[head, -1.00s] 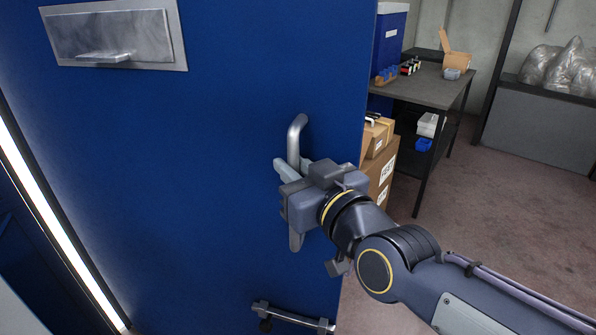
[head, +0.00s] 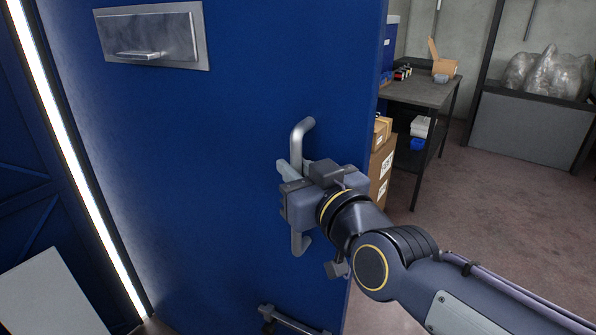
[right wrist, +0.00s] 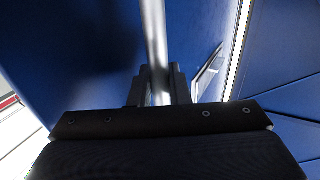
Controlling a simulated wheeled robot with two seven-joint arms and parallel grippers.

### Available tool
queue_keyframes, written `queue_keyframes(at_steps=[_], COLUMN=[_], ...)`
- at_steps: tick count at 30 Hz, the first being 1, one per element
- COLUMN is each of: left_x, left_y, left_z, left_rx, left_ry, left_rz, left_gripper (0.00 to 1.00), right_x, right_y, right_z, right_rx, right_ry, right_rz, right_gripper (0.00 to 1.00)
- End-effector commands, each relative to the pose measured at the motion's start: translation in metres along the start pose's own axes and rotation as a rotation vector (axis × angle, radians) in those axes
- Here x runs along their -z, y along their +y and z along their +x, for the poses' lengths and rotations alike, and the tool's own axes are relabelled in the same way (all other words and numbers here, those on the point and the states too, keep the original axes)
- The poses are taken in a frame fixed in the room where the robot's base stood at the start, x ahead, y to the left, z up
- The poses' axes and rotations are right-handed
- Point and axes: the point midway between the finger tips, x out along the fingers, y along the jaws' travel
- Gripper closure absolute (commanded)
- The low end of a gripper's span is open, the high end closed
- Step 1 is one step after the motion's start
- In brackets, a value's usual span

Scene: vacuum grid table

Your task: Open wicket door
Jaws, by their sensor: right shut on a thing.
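The blue wicket door (head: 220,180) fills the middle of the head view and stands ajar, with a bright lit gap (head: 75,160) along its left side. A grey vertical bar handle (head: 297,143) is fixed near the door's right edge. My right gripper (head: 290,180) is shut on this handle, with its upper and lower ends showing above and below the jaws. In the right wrist view the handle bar (right wrist: 155,45) runs down between the fingers (right wrist: 160,85). My left gripper is not in view.
A metal letter plate (head: 150,38) is on the upper door, and a bar fitting (head: 290,320) is low on it. Beyond the right edge are cardboard boxes (head: 381,165), a dark workbench (head: 425,92) and open floor (head: 490,200). A pale panel (head: 50,295) is at lower left.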

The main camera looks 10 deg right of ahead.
Motion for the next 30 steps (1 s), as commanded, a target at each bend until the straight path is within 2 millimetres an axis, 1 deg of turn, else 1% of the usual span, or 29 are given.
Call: queue_keyframes(at_steps=[1, 8, 9, 13, 23, 26, 30], left_x=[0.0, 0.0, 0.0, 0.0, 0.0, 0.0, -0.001], left_y=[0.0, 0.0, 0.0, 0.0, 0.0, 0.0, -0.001], left_z=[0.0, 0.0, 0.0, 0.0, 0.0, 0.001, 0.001], left_rx=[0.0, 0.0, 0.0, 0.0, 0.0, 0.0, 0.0], left_ry=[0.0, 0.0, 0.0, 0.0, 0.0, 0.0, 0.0], left_rz=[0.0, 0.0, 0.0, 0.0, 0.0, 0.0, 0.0], left_gripper=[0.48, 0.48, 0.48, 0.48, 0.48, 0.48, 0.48], right_x=[0.004, 0.004, 0.004, 0.003, 0.002, 0.002, 0.002], right_y=[-0.001, -0.001, -0.001, 0.0, 0.0, -0.002, -0.002], right_z=[0.0, 0.0, 0.0, 0.0, -0.003, -0.011, -0.031], right_rx=[0.001, 0.0, 0.0, 0.0, 0.0, 0.001, 0.003], right_ry=[0.01, 0.011, 0.011, 0.008, 0.004, 0.005, 0.009], right_rz=[0.0, 0.0, 0.0, 0.001, 0.0, -0.002, -0.001], right_gripper=[1.0, 1.0, 0.83, 0.66, 0.66, 0.66, 0.66])
